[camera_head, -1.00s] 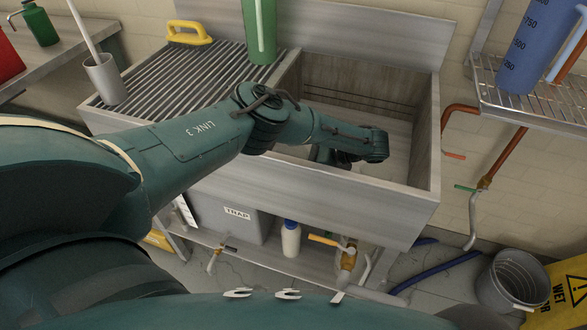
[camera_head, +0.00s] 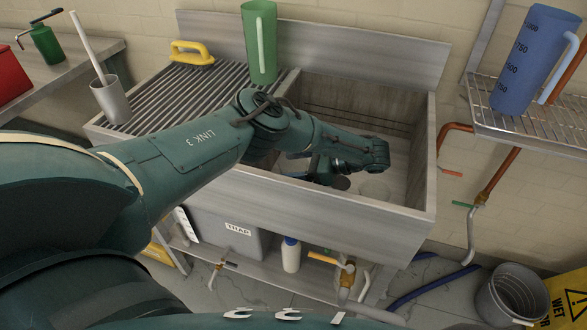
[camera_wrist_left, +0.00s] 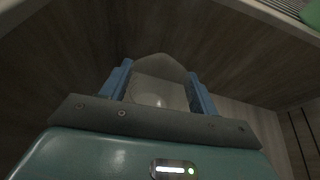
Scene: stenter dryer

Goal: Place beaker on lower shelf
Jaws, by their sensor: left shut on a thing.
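The clear beaker (camera_wrist_left: 160,80) shows between the two blue fingers of my left gripper (camera_wrist_left: 158,88) in the left wrist view. The fingers are shut on it. In the head view my left gripper (camera_head: 328,172) hangs inside the sink basin, mostly hidden under my wrist. A faint clear round shape beside it seems to be the beaker (camera_head: 375,190). A metal shelf (camera_head: 268,262) runs low under the sink, and a wire rack shelf (camera_head: 550,128) is on the right wall. I cannot tell which is the lower shelf. My right gripper is out of view.
The sink's front wall (camera_head: 330,215) and right rim surround the gripper. A blue jug (camera_head: 530,60) stands on the wire rack. A bucket (camera_head: 510,295) is at lower right.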

